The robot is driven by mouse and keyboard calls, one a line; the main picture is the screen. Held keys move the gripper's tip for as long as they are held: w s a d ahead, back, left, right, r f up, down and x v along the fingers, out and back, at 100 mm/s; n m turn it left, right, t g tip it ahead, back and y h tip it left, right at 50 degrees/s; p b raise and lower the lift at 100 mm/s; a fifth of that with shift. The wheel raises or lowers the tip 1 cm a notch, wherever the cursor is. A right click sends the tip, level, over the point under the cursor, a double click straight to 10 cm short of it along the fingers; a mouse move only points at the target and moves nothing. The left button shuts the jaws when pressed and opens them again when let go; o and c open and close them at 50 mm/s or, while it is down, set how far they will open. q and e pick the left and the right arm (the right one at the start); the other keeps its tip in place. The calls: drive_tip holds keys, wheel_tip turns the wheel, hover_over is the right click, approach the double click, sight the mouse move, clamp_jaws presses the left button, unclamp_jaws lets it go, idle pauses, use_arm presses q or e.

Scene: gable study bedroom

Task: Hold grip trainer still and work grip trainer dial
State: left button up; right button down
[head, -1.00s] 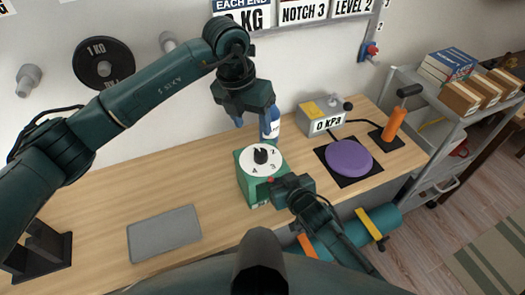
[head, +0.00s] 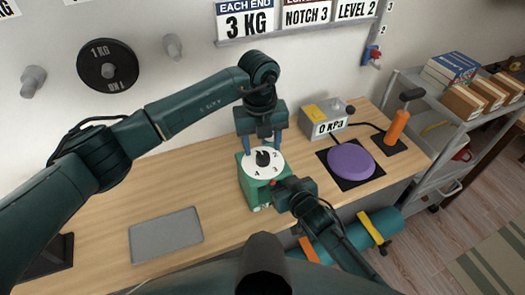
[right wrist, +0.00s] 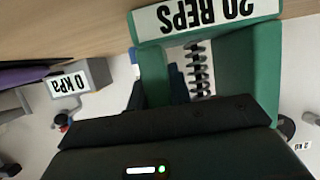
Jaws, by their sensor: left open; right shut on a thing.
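The grip trainer (head: 252,192) is a green block on the desk, with a white numbered dial face (head: 253,172) and a black knob (head: 263,157) on top. My left gripper (head: 262,149) points down over the dial, its blue fingers open on either side of the knob; I cannot tell whether they touch it. My right gripper (head: 279,187) is shut on the trainer's near right side. In the right wrist view the green trainer (right wrist: 248,70) shows close up, with a coil spring and a "20 REPS" label; the right fingers are mostly hidden there.
A purple disc (head: 351,161) on a black mat, a "0 kPa" box (head: 325,118) and an orange pump (head: 397,127) stand to the right. A grey tray (head: 165,234) lies left on the wooden desk (head: 100,215). A shelf cart (head: 440,112) stands beyond the desk's right end.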

sight(263, 155)
use_arm(q)
drive_tip(key=shift+f, duration=1.7)
drive_tip(key=c, duration=1)
